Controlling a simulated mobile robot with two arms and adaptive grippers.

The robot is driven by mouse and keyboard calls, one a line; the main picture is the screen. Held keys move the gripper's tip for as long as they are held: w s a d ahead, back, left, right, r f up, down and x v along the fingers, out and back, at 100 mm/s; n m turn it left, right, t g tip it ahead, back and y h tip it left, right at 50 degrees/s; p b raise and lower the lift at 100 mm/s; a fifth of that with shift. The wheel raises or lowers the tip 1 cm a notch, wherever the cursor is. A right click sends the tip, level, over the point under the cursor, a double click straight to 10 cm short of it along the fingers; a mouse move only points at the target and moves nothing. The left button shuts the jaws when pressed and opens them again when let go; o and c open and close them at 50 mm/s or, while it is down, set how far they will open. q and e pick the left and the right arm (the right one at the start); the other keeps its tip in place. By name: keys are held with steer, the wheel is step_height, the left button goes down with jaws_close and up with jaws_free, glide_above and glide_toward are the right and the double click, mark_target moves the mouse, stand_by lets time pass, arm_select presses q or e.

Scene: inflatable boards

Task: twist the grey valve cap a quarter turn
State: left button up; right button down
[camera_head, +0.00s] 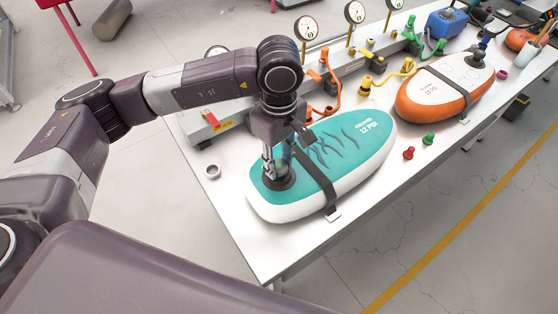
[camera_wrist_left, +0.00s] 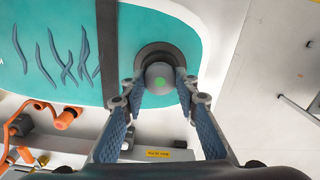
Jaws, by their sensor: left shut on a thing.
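The grey valve cap (camera_wrist_left: 160,77), round with a green dot, sits in a dark ring on the teal and white inflatable board (camera_head: 355,150). In the head view the fingers mostly hide the cap. My left gripper (camera_head: 277,166) points down at the near left end of the board. In the left wrist view its fingertips (camera_wrist_left: 160,86) are on opposite sides of the cap, shut on it. The teal board also shows there (camera_wrist_left: 60,50), with a dark strap (camera_wrist_left: 107,50) across it. My right gripper is not in view.
The board lies on a white table (camera_head: 240,240). A loose grey ring (camera_head: 213,172) lies left of it. A red cap (camera_head: 408,153) and a green cap (camera_head: 428,139) stand to its right. An orange board (camera_head: 425,98) lies farther right. Gauges and hoses line the back.

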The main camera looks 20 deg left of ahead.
mark_target(279, 166)
arm_select(q)
steer(key=shift+f+m+b, duration=0.1)
steer(key=shift+m+b, duration=1.9)
steer(key=shift+b, duration=0.15)
steer(key=shift+m+b, duration=0.35)
steer(key=shift+m, duration=0.15)
steer(key=o, duration=1.2)
steer(key=shift+c, duration=0.2)
steer(key=shift+r, duration=0.2)
step_height(279, 166, up, 12)
